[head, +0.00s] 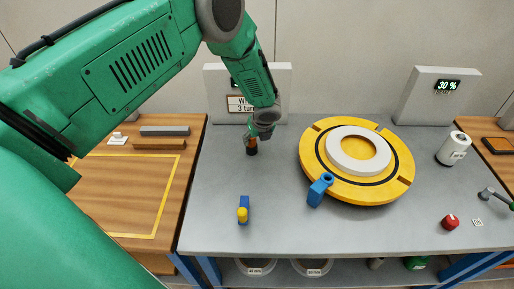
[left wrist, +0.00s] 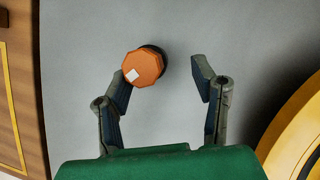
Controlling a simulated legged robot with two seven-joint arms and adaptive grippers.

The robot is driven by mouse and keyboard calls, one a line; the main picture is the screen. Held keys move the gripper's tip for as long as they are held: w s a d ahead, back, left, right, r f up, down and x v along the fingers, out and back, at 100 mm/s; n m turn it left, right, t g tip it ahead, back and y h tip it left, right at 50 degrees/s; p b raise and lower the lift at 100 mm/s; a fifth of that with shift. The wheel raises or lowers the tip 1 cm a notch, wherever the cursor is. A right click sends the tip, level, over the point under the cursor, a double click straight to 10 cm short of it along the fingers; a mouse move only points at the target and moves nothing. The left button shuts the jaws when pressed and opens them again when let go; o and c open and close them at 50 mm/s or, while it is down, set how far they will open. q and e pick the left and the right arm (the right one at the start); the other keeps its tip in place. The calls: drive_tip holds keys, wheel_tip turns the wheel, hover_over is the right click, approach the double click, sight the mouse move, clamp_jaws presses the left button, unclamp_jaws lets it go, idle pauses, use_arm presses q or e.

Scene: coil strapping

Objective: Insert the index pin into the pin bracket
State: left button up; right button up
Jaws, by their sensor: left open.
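My left gripper (head: 254,138) is open above the left part of the grey bench; its spread fingers show in the left wrist view (left wrist: 163,88). A small dark piece with an orange eight-sided top (head: 251,149) stands under it. In the left wrist view the orange top (left wrist: 143,68) lies close to the left finger, with a clear gap to the right finger. A blue bracket with a round hole (head: 319,188), likely the pin bracket, stands at the turntable's front left edge. A blue piece with a yellow knob (head: 243,210) lies nearer the front. Which piece is the index pin I cannot tell.
A yellow turntable (head: 398,165) with a white ring (head: 337,148) fills the bench's middle. A white cylinder (head: 453,148), a red piece (head: 450,222) and a green-handled tool (head: 495,198) lie to the right. A sign (head: 242,104) and a display panel (head: 437,95) stand behind.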

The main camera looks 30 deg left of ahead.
use_arm(q)
drive_tip(key=shift+a+f, duration=0.1)
drive_tip(key=shift+a, duration=0.4)
drive_tip(key=shift+c, duration=1.2)
drive_tip(key=a, duration=0.1)
drive_tip(key=a+f, duration=0.1)
drive_tip(key=shift+s+a, duration=0.15)
drive_tip(key=shift+a, duration=0.2)
clamp_jaws()
drive_tip(key=shift+d+r, duration=0.2)
drive_tip(key=shift+d, duration=0.65)
drive_tip(key=shift+d+r, duration=0.15)
drive_tip(key=shift+r, duration=0.15)
drive_tip(key=r, duration=0.8)
drive_tip(key=shift+a+r, duration=0.3)
drive_tip(key=shift+a, duration=0.05)
drive_tip(key=shift+d+r, duration=0.35)
drive_tip(key=shift+r, duration=0.2)
use_arm(e)
drive_tip(key=shift+a+r, duration=0.15)
drive_tip(key=shift+a, duration=0.65)
